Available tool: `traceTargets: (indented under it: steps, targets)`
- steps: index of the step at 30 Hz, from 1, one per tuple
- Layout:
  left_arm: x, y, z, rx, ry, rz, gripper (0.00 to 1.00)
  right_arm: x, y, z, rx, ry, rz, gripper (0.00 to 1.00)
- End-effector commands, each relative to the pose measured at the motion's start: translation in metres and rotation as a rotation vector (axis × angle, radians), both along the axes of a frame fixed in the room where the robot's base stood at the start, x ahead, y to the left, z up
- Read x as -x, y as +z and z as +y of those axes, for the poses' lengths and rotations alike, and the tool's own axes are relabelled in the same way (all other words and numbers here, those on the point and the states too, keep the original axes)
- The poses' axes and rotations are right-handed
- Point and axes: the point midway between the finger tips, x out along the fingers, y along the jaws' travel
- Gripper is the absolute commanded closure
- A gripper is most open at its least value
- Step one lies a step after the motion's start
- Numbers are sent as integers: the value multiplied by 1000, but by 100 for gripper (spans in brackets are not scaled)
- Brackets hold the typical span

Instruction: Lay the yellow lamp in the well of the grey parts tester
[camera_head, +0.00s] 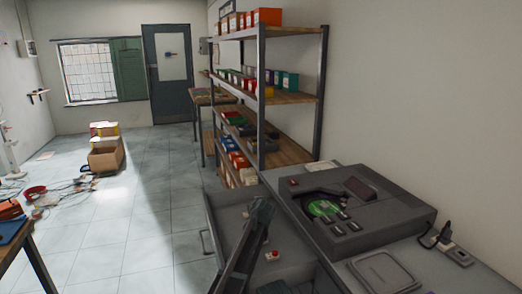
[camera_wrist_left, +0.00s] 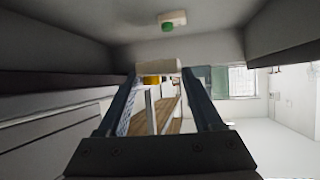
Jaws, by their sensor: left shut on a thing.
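The yellow lamp (camera_wrist_left: 152,79) shows in the left wrist view as a pale block with a yellow part, between the fingertips of my left gripper (camera_wrist_left: 159,74). The gripper is shut on it. In the head view my dark left arm reaches over the open drawer; the held lamp cannot be made out there. The grey parts tester (camera_head: 395,212) appears to be the large grey device on the worktop at right. A recess with a green disc (camera_head: 323,208) and several dark keys show in its top. My right gripper is not in view.
A red-topped lamp (camera_head: 272,256) lies in the open grey drawer (camera_head: 222,215), right of my arm. A green-topped lamp (camera_wrist_left: 172,20) shows in the wrist view. A flat grey tray (camera_head: 383,272) and a socket block (camera_head: 457,255) lie near the tester. Shelves (camera_head: 290,98) stand behind.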

Motion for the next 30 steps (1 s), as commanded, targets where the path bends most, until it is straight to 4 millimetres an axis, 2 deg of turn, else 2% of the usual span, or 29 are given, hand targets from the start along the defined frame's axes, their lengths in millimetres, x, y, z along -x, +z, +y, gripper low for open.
traceTargets:
  steps: [14, 23, 30]
  targets:
    - [0, 0, 0, 0, 0, 0, 86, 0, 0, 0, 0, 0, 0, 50]
    - [0, 31, 0, 0, 0, 0, 86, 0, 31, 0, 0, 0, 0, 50]
    - [0, 29, 0, 0, 0, 0, 86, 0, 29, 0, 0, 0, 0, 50]
